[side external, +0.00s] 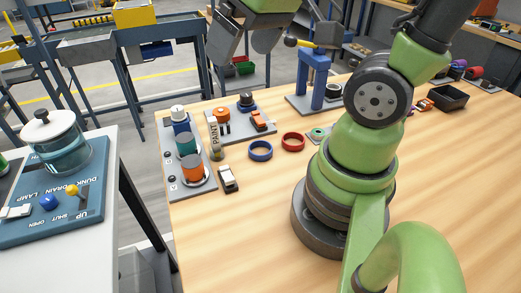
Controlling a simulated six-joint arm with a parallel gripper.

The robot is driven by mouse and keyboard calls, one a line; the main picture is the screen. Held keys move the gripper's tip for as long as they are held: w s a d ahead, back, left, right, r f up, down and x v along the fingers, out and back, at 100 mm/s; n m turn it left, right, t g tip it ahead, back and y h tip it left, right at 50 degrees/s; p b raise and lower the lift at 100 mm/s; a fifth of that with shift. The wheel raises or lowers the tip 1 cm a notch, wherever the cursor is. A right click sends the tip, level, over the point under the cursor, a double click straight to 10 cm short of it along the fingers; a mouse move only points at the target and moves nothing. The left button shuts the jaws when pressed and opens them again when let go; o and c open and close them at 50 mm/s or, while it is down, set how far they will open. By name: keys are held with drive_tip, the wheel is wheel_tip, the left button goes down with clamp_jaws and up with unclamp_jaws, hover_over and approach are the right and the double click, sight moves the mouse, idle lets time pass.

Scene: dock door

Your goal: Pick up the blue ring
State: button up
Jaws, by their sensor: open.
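The blue ring (260,157) lies flat on the wooden table, left of my arm's base, and its whole outline is visible. A red ring (293,148) lies just to its right, with a small gap between them. My gripper (273,48) hangs at the top of the side view, partly cut off by the frame edge. Its grey jaws are apart and nothing shows between them. It is well above the table and apart from the blue ring.
A blue stand (314,80) rises behind. A small green part (318,133) lies right of the red ring. The table in front is clear.

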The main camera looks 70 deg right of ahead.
drive_tip(key=w+d+f+n+g, duration=0.35)
drive_tip(key=d+f, duration=0.45)
drive_tip(key=f, duration=0.3)
drive_tip(key=g, duration=0.2)
hover_over(263, 145)
drive_tip(key=a, duration=0.2)
wheel_tip(263, 145, down, 6)
drive_tip(key=shift+n, duration=0.55)
drive_tip(key=f, duration=0.2)
drive_tip(key=s+f, duration=0.1)
drive_tip(key=f, duration=0.1)
drive_tip(key=shift+f, duration=0.15)
drive_tip(key=shift+a+f, duration=0.2)
drive_tip(key=shift+f, duration=2.95)
drive_tip(key=c, duration=1)
